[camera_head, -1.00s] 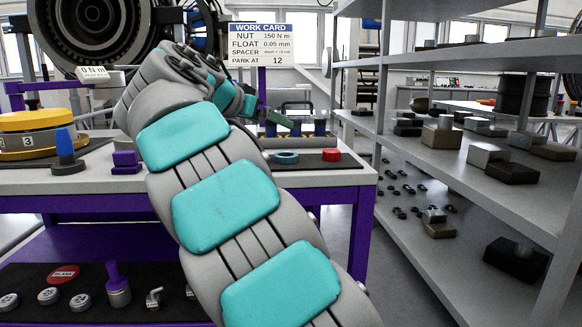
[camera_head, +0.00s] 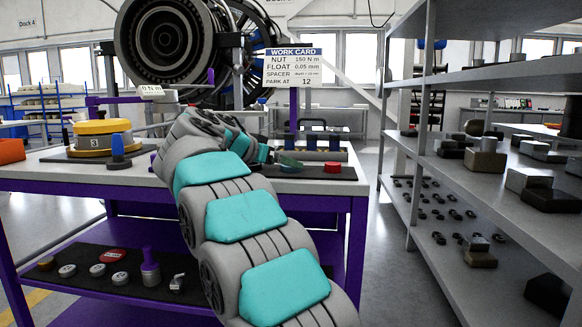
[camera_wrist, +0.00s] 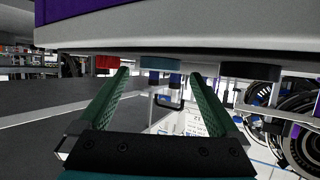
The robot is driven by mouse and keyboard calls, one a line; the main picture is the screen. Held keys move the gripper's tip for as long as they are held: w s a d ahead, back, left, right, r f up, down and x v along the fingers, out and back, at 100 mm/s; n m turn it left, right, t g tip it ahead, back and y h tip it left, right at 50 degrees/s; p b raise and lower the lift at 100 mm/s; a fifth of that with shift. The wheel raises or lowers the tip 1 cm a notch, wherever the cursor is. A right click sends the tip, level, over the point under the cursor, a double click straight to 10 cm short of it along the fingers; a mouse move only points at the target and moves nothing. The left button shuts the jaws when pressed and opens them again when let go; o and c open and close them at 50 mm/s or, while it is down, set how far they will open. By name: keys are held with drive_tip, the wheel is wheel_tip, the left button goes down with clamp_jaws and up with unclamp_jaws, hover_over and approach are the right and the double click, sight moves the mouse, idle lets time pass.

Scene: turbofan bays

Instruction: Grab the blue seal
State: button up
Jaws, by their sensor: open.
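The blue seal (camera_head: 291,169), a flat ring, lies on the dark mat at the right end of the purple bench's top, partly covered by my gripper in the head view. In the wrist view, which is upside down, the blue seal (camera_wrist: 161,62) shows just beyond and between the fingertips. My gripper (camera_wrist: 159,74) is open and empty, with its green fingers spread wider than the seal. In the head view my gripper (camera_head: 287,160) is low at the seal; whether it touches cannot be told.
A red piece (camera_head: 333,167) lies right of the seal. Blue cylinders (camera_head: 322,144) stand in a rack behind. The work card (camera_head: 293,67) stands above the bench. A yellow-topped round stack (camera_head: 103,135) and blue peg (camera_head: 117,150) are at left. Grey shelving (camera_head: 450,170) stands right, across an aisle.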

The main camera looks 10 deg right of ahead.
drive_tip(key=shift+x, duration=1.2)
drive_tip(key=c, duration=1.4)
